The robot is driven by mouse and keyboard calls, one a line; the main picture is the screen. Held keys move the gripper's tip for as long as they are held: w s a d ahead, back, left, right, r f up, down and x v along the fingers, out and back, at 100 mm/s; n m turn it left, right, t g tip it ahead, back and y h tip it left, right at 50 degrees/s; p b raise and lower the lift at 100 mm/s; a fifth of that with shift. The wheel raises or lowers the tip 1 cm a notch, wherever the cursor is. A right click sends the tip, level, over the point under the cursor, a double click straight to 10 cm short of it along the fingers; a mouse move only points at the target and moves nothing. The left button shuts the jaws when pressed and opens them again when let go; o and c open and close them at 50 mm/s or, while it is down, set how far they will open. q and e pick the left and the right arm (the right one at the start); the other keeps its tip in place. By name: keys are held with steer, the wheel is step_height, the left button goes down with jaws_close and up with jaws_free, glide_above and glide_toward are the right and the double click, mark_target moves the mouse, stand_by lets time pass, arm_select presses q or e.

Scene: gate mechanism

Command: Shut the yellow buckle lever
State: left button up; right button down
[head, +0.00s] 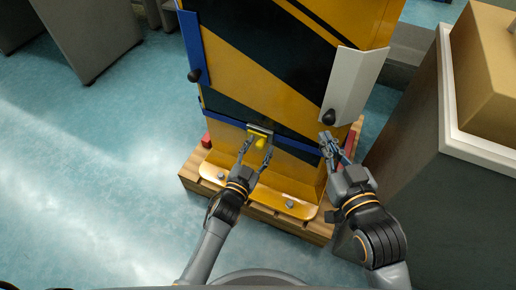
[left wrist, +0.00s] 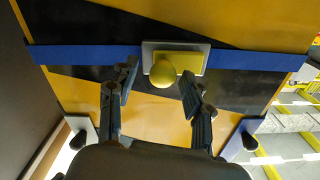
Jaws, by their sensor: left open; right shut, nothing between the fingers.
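The yellow buckle lever (head: 260,142) is small and sits on a blue strap across the front of the striped yellow and black box. In the left wrist view it shows a round yellow knob (left wrist: 163,74) and a yellow plate (left wrist: 196,61) on a grey base plate (left wrist: 149,54). My left gripper (head: 257,150) is open, one finger on each side of the knob, with gaps to both; it also shows in the left wrist view (left wrist: 157,84). I cannot tell how far the lever stands out. My right gripper (head: 328,141) is shut and empty near the box's right edge.
The blue strap (head: 290,145) runs across the box (head: 250,60), which stands on a wooden pallet (head: 188,178). A grey-white corner plate (head: 353,85) with a black knob (head: 329,117) is above my right gripper. A blue corner strip (head: 191,45) is on the left. A large grey block stands at right.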

arm_select(q)
steer(key=shift+s+a+f, duration=0.1)
steer(key=shift+s+a, duration=0.2)
steer(key=shift+s, duration=0.2)
steer(key=v, duration=1.1)
